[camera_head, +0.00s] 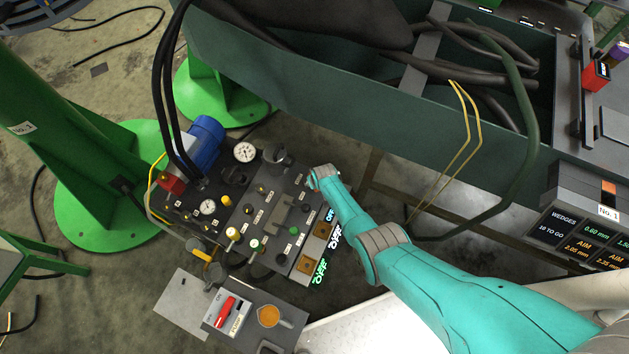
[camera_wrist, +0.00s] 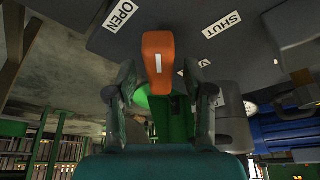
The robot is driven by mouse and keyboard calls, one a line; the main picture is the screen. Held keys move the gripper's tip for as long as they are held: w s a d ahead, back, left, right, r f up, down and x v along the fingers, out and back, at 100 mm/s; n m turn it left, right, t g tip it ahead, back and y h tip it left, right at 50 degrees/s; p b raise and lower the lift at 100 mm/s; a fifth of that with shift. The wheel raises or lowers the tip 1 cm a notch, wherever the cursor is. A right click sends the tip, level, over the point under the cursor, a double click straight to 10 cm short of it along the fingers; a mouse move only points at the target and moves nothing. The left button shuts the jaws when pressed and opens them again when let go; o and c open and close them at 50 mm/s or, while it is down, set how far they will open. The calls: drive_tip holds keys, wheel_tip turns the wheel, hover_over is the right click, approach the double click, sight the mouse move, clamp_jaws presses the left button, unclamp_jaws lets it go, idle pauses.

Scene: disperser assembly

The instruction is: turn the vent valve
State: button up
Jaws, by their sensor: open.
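The vent valve's orange handle (camera_wrist: 158,55), with a white stripe, shows in the wrist view between an OPEN label (camera_wrist: 121,15) and a SHUT label (camera_wrist: 222,25). My gripper (camera_wrist: 161,80) is open, with one finger on each side of the handle and a visible gap on both sides. No contact shows. In the head view my gripper (camera_head: 318,178) is at the upper right edge of the dark valve panel (camera_head: 262,215). The handle cannot be made out there; my gripper and arm probably cover it.
Gauges (camera_head: 245,152), small knobs and a blue motor (camera_head: 205,140) crowd the panel left of my gripper. A large green trough (camera_head: 300,95) stands behind.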

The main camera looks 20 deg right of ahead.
clamp_jaws()
drive_tip(key=shift+n, duration=0.3)
drive_tip(key=n+y, duration=0.1)
drive_tip(key=n, duration=0.2)
drive_tip(key=shift+d+y, duration=0.15)
drive_tip(key=shift+y, duration=0.15)
drive_tip(key=n+g+y, duration=0.1)
drive_tip(key=n, duration=0.3)
drive_tip(key=shift+n, duration=0.6)
idle(0.7)
unclamp_jaws()
